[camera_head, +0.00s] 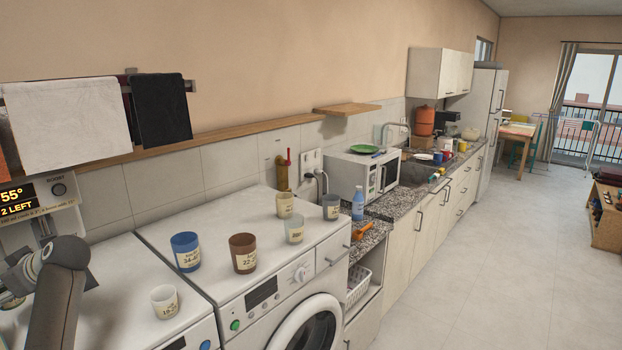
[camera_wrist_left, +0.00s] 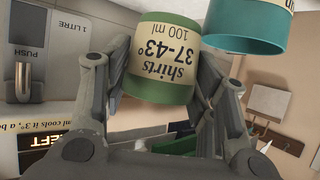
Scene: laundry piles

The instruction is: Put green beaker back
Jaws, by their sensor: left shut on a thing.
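In the left wrist view, my left gripper (camera_wrist_left: 163,78) is shut on a green beaker (camera_wrist_left: 158,28). The beaker's cream label reads "shirts 37-43° 100 ml" and appears upside down. Part of a teal beaker (camera_wrist_left: 245,30) shows to its right, cut by the top edge. In the head view, my left arm comes in at the lower left, by a dispenser panel (camera_head: 40,200) with an orange display. The held green beaker cannot be made out there. My right gripper is in neither view.
On the white machines stand a blue beaker (camera_head: 186,252), a brown beaker (camera_head: 243,254), a white beaker (camera_head: 165,302), a cream beaker (camera_head: 285,205), a pale beaker (camera_head: 294,230) and a grey beaker (camera_head: 331,207). A blue bottle (camera_head: 358,204) stands on the counter. Open floor lies right.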

